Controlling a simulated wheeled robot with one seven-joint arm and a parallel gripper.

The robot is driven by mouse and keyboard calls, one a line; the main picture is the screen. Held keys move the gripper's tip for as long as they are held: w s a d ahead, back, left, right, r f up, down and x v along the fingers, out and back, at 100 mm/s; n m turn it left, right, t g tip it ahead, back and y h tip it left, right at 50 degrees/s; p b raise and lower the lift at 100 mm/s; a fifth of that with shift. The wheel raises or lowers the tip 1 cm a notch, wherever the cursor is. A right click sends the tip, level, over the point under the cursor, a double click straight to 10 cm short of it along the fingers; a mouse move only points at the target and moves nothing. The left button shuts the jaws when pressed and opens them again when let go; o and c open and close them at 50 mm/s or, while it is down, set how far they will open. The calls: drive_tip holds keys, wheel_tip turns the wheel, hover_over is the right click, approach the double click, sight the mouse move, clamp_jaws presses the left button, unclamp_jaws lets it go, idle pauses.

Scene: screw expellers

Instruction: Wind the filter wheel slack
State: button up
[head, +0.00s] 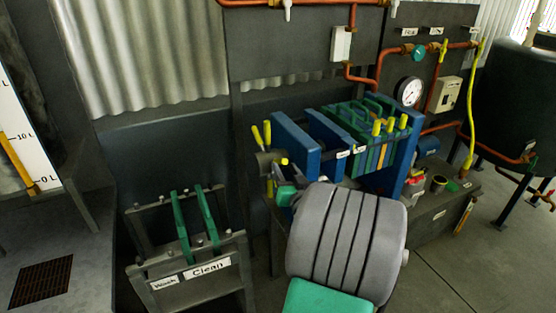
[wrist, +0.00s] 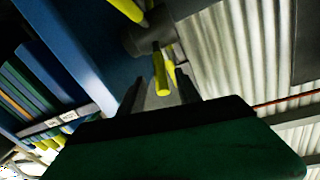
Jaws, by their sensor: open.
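The filter wheel is a dark grey hub with yellow handles (head: 284,161) at the left end of the blue and green filter press (head: 297,146). My arm partly covers its lower side in the head view. In the wrist view, the wheel's grey hub (wrist: 148,38) is close ahead, with one yellow handle at the top left and another pointing down. My gripper (wrist: 160,92) is open. The downward yellow handle appears between its two dark fingers in the picture; I cannot tell if they touch it. In the head view my arm mostly hides the fingers.
A rack with green plates and "Wash" and "Clean" labels (head: 208,267) stands at the lower left. Copper pipes and a pressure gauge (head: 409,91) are behind the press. A dark tank (head: 515,100) stands at the right. Floor at the lower right is clear.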

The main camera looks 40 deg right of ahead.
sight(278, 156)
drive_tip(key=p+x, duration=0.2)
drive_tip(key=x, duration=0.5)
drive_tip(key=shift+w+d, duration=0.1)
drive_tip(key=shift+w, duration=0.1)
drive_tip(key=shift+c, duration=0.4)
clamp_jaws()
idle(0.6)
